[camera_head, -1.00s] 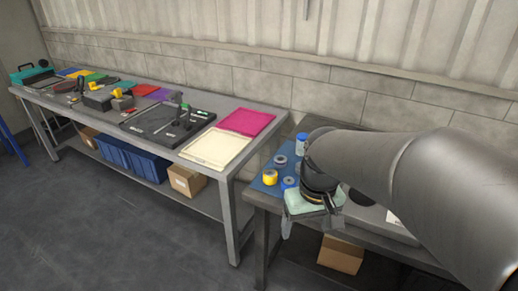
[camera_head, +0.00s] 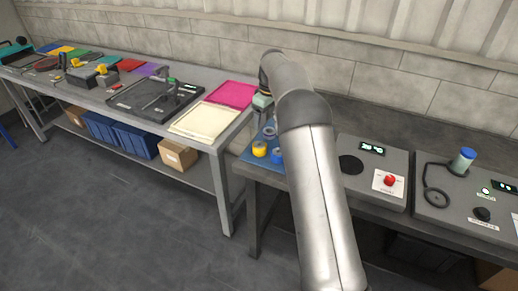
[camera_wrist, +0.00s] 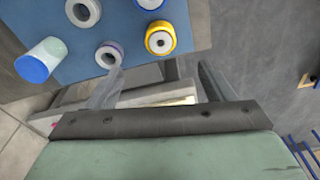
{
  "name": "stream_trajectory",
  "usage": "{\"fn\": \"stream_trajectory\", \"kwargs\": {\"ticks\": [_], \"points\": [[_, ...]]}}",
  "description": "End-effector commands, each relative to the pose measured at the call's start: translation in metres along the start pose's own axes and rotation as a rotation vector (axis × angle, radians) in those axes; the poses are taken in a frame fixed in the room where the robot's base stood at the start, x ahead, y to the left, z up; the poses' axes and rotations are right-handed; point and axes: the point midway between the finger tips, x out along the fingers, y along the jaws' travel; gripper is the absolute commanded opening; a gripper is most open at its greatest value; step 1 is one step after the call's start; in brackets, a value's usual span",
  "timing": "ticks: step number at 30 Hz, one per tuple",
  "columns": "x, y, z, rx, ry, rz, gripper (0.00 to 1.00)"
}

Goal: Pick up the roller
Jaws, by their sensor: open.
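I cannot make out with certainty which thing is the roller. A blue mat (camera_wrist: 190,15) holds a pale cylinder with a blue end (camera_wrist: 40,60), a grey ring (camera_wrist: 83,10), a purple-edged grey ring (camera_wrist: 109,55) and a yellow ring-shaped piece (camera_wrist: 160,38). A blue-and-white piece (camera_wrist: 150,3) is cut off at the top. My gripper (camera_wrist: 160,68) is open, with nothing seen between its fingers, near the mat's edge. In the head view my gripper (camera_head: 262,103) is partly hidden by my arm, above the mat.
The long table at left carries a pink tray (camera_head: 232,94), a cream tray (camera_head: 202,121) and a black tool tray (camera_head: 155,97). Right of my arm stand a panel with a red button (camera_head: 389,181) and another with a blue-topped cylinder (camera_head: 463,161). Open floor lies in front.

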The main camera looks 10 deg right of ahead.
Motion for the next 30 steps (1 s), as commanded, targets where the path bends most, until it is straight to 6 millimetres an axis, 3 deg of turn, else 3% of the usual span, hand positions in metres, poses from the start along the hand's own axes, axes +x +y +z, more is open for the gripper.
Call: {"fn": "stream_trajectory", "kwargs": {"ticks": [10, 20, 30], "points": [[0.073, -0.001, 0.000, 0.001, -0.004, -0.001, 0.75], [0.100, -0.001, -0.002, 0.001, -0.002, 0.000, 0.75], [0.141, -0.001, -0.006, 0.002, 0.000, 0.001, 0.75]]}}
